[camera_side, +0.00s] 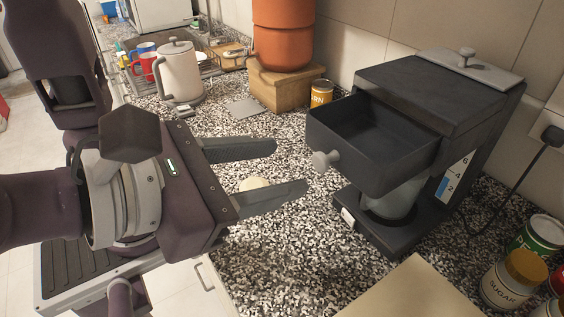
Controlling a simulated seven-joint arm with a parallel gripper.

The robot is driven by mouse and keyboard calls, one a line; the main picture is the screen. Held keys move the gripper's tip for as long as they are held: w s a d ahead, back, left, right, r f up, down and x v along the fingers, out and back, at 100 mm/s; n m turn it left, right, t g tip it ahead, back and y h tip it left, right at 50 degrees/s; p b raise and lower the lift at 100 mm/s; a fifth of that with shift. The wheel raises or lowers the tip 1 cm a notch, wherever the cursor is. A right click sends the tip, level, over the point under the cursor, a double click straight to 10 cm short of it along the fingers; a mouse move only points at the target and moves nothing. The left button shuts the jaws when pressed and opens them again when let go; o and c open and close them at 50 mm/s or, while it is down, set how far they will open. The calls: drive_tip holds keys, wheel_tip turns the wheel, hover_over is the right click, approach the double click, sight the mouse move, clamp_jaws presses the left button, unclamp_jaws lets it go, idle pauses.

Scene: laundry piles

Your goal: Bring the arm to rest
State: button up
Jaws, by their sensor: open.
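My gripper (290,170) reaches in from the left over the speckled countertop (300,265). Its two dark fingers are spread apart with nothing between them. A small pale round object (254,184) shows past the gap between the fingers; I cannot tell its exact height. The fingertips point right, toward a dark coffee machine (430,100), and look apart from it in this view.
The machine's drawer (370,145) stands pulled open. A white kettle (180,72), an orange clay vessel (283,35) on a wooden block (283,90) and a corn can (321,93) stand behind. Cans (512,280) and a pale board (412,290) lie at front right.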

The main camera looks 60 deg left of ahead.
drive_tip(key=a+f+m+g, duration=0.1)
drive_tip(key=a+m, duration=0.4)
drive_tip(key=m, duration=0.6)
drive_tip(key=a+f+m+g+h, duration=0.1)
drive_tip(key=a+m+g, duration=0.3)
drive_tip(key=m, duration=0.7)
drive_tip(key=s+a+f+m+g, duration=0.1)
drive_tip(key=a+m+g, duration=0.2)
drive_tip(key=m, duration=0.9)
drive_tip(key=a, duration=0.2)
drive_tip(key=shift+a, duration=0.4)
